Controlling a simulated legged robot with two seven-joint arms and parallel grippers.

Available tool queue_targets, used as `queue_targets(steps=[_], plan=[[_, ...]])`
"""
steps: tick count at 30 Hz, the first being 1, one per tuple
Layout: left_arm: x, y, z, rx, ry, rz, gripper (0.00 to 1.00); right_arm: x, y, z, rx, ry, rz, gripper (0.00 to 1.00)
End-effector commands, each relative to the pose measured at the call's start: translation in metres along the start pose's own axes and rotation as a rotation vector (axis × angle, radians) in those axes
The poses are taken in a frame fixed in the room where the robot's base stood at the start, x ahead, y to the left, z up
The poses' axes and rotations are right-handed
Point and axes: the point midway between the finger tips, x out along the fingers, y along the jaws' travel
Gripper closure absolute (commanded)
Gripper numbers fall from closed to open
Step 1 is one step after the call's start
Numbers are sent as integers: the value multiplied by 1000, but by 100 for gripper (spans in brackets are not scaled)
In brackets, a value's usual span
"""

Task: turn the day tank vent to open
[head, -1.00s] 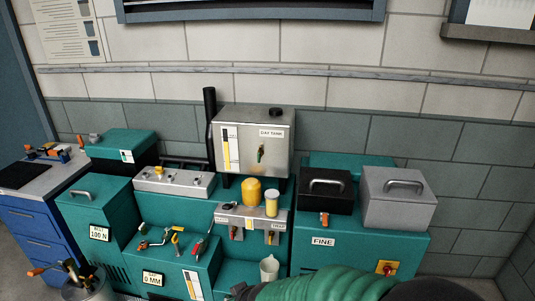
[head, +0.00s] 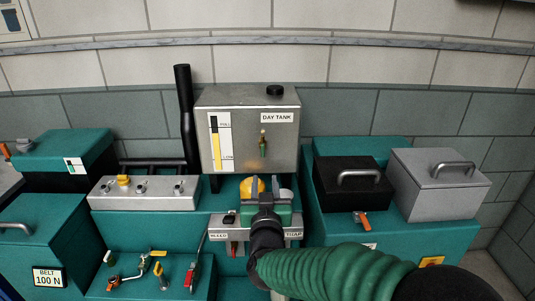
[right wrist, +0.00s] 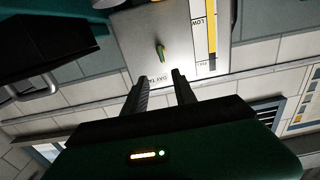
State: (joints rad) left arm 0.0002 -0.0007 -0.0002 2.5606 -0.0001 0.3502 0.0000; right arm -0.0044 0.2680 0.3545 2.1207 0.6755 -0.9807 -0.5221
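The day tank (head: 230,98) is a grey metal box with a "DAY TANK" label (head: 277,117) on its front. Below the label is a small brass valve with a green handle (head: 263,148); the handle looks upright in the head view. The valve also shows in the right wrist view (right wrist: 160,53), just beyond the fingertips. My right gripper (head: 265,186) is open and empty, below and in front of the valve, not touching it. Its two fingers stand apart in the right wrist view (right wrist: 160,78). My left gripper is not in view.
A yellow cup-like part (head: 247,187) is partly hidden behind my right gripper. A bracket with red handles (head: 232,249) is below it. A black box (head: 330,190) and a grey box (head: 440,183) stand to the right. A black pipe (head: 186,115) rises left of the tank.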

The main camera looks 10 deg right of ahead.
Motion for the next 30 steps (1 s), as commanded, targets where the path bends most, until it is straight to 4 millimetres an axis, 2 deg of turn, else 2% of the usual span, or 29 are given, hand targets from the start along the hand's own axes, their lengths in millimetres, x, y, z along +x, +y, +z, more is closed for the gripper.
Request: queue_targets(steps=[9, 16, 21, 29, 30], plan=[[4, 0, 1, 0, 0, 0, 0, 82, -6, 2, -5, -2, 1, 67], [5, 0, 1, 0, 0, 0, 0, 134, -6, 2, -4, -1, 0, 67], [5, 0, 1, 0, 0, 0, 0, 152, -5, 1, -4, -1, -2, 67], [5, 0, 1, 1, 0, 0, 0, 153, -6, 1, -7, -2, -3, 67], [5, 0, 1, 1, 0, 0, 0, 153, -6, 1, -7, -2, -3, 71]])
